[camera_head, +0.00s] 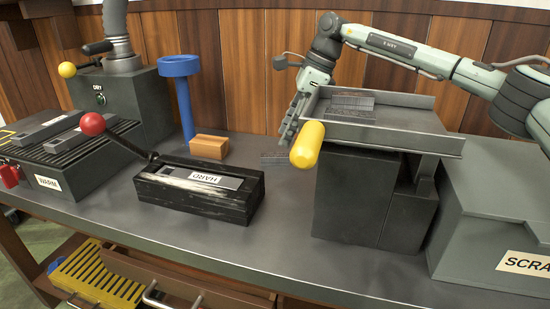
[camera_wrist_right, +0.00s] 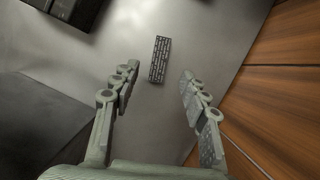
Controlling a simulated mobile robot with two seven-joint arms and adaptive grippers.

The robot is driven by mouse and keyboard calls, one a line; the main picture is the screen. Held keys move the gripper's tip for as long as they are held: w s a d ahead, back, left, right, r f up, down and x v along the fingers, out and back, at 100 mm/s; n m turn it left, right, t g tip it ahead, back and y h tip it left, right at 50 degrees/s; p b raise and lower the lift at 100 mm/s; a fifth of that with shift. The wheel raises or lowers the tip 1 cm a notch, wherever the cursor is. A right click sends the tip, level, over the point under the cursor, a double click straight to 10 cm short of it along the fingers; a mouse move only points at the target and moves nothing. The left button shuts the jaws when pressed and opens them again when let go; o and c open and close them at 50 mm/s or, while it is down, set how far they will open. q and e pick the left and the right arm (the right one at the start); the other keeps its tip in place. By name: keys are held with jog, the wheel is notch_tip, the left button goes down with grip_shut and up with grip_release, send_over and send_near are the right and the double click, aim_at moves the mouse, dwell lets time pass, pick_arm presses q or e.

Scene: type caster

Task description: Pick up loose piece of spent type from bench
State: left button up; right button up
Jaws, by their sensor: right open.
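The loose piece of type (camera_head: 273,159) is a small grey ribbed slab lying on the bench (camera_head: 235,245), between the black HARD mould and the dark stand. In the right wrist view the piece (camera_wrist_right: 159,59) lies flat, just ahead of the fingertips and between their lines. My right gripper (camera_head: 286,136) reaches down behind the raised tray, open and empty, above and near the piece. Its two fingers also show spread apart in the right wrist view (camera_wrist_right: 159,74). The yellow knob and tray hide part of the gripper in the head view. My left gripper is out of sight.
A metal tray (camera_head: 400,128) holding type pieces (camera_head: 352,101) and a yellow-ended handle (camera_head: 307,145) stand close by the right gripper. The HARD mould (camera_head: 200,195), wooden block (camera_head: 208,146) and blue stand (camera_head: 184,100) are left. A wood-panelled wall runs behind.

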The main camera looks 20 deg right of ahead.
aim_at(275, 155)
jog(key=x, duration=0.6)
jog(key=shift+r, duration=0.15)
grip_shut()
